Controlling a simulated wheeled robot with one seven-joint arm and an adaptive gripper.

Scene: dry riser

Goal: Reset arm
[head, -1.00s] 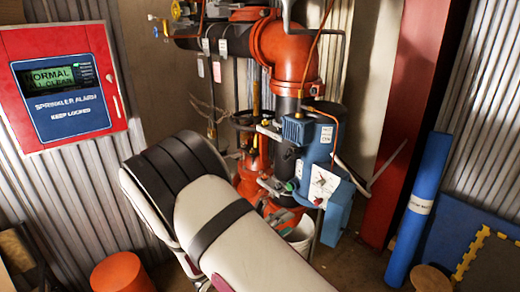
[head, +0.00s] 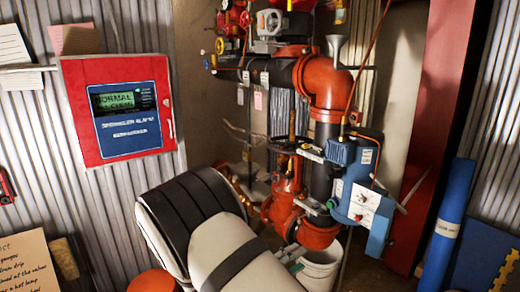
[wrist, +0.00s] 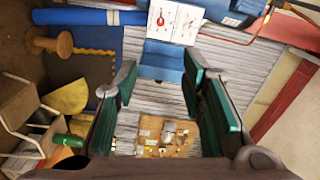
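My arm (head: 225,255), white with black bands, reaches from the bottom of the head view toward the red and black riser pipework. My gripper (wrist: 160,90) shows in the wrist view with its two green-padded fingers wide apart. Nothing is held between them. In the head view the gripper is mostly hidden behind my arm, so its distance from the pipes is hard to tell. Beyond the fingers, the wrist view shows a blue box (wrist: 161,60) and a corrugated wall.
A red sprinkler alarm panel (head: 122,108) reading "NORMAL" hangs on the left wall. The red riser pipe (head: 325,85) and a blue valve box (head: 358,190) stand ahead. A white bucket (head: 320,270) is below. A blue roll (head: 448,225) leans at right.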

